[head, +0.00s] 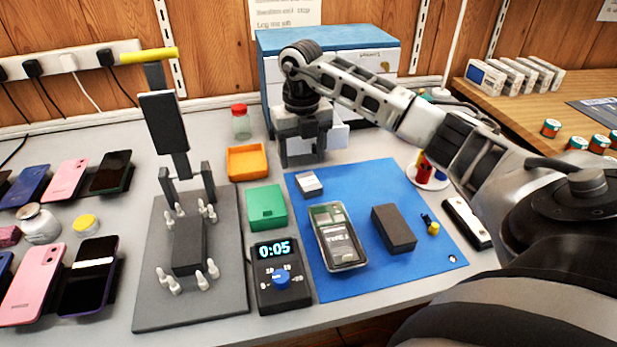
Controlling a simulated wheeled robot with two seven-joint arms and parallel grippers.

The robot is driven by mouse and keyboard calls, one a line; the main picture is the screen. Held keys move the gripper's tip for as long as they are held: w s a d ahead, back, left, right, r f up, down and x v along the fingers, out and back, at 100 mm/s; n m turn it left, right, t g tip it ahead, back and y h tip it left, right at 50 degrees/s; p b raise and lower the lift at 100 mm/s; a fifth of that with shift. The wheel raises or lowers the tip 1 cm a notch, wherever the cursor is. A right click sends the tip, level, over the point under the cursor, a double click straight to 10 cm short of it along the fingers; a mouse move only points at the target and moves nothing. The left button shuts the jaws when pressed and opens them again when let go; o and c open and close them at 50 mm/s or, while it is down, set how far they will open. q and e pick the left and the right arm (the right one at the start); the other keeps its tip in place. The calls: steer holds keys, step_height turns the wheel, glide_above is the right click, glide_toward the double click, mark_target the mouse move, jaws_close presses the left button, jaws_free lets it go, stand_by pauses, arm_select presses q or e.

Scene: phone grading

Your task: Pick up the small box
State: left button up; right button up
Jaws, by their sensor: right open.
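A small grey-white box (309,184) lies near the back left corner of the blue mat (355,283). My right gripper (303,158) points down just behind and above this box, its fingers apart and empty. I see no contact between them. A lidded green box (267,207) sits left of the mat, and a dark block-like box (394,229) lies on the mat's right half. My left gripper does not show.
A clear case (340,236) lies mid-mat. An orange tray (247,162) and glass jar (241,122) stand left of my gripper, a blue-topped drawer cabinet (270,70) behind it. A timer (279,275) and clamp fixture (155,305) are left of the mat; phones (90,275) lie beyond.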

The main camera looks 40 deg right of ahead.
mark_target(307, 178)
steer(key=f, duration=0.4)
steer(key=shift+s+d+f, duration=0.25)
steer(key=shift+s+f, duration=0.15)
steer(key=shift+f, duration=0.45)
steer(key=c, duration=1)
steer(key=shift+r, duration=0.1)
steer(key=shift+c, duration=0.2)
